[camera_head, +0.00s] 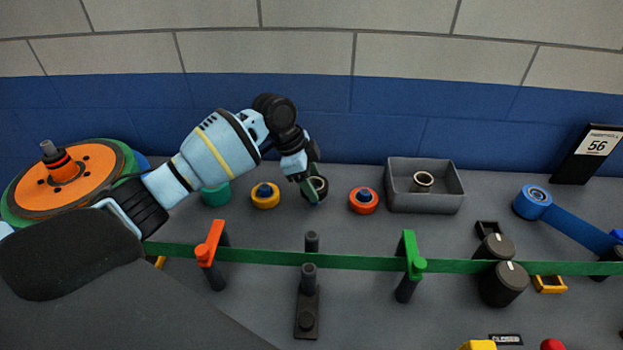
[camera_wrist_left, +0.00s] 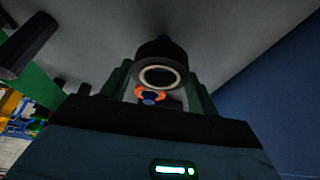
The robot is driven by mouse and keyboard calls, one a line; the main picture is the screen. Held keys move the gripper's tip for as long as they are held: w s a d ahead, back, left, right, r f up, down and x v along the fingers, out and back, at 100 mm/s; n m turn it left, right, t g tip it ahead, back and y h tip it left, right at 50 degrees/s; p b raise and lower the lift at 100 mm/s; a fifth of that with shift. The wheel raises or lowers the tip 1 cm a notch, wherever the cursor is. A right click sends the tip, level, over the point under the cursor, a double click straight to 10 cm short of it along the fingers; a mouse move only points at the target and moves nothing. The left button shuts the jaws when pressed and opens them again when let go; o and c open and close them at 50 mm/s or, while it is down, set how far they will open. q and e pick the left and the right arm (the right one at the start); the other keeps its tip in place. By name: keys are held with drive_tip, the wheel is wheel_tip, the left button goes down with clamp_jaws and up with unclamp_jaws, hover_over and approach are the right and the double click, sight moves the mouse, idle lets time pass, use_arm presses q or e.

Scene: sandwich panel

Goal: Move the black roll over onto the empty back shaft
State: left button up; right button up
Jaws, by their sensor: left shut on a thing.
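The black roll (camera_head: 320,187) has a pale inner ring and is at the back of the grey panel, between the yellow and red rolls. My left gripper (camera_head: 311,186) is shut on it, and the arm and fingers partly hide it. In the left wrist view, the black roll (camera_wrist_left: 158,70) sits between the two green fingers (camera_wrist_left: 160,92). I cannot tell whether it is clear of the surface. A bare dark shaft (camera_head: 312,241) stands just behind the green band, and another dark shaft (camera_head: 308,276) stands in front of it. My right gripper is not in view.
The green band (camera_head: 350,262) runs across the panel through an orange guide (camera_head: 212,243) and a green guide (camera_head: 409,255). Yellow (camera_head: 265,201), red (camera_head: 363,206) and teal (camera_head: 216,196) rolls stand nearby. A grey bin (camera_head: 425,199) holds a ring.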

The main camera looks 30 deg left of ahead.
use_arm(q)
drive_tip(key=shift+f, duration=0.15)
drive_tip(key=shift+f, duration=1.5)
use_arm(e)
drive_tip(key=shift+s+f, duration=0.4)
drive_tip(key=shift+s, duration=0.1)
use_arm(q)
drive_tip(key=o, duration=1.1)
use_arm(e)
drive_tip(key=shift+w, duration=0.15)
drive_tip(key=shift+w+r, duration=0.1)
use_arm(q)
drive_tip(key=shift+r+p, duration=1.8)
drive_tip(key=shift+r, duration=2.7)
drive_tip(key=shift+f, duration=0.1)
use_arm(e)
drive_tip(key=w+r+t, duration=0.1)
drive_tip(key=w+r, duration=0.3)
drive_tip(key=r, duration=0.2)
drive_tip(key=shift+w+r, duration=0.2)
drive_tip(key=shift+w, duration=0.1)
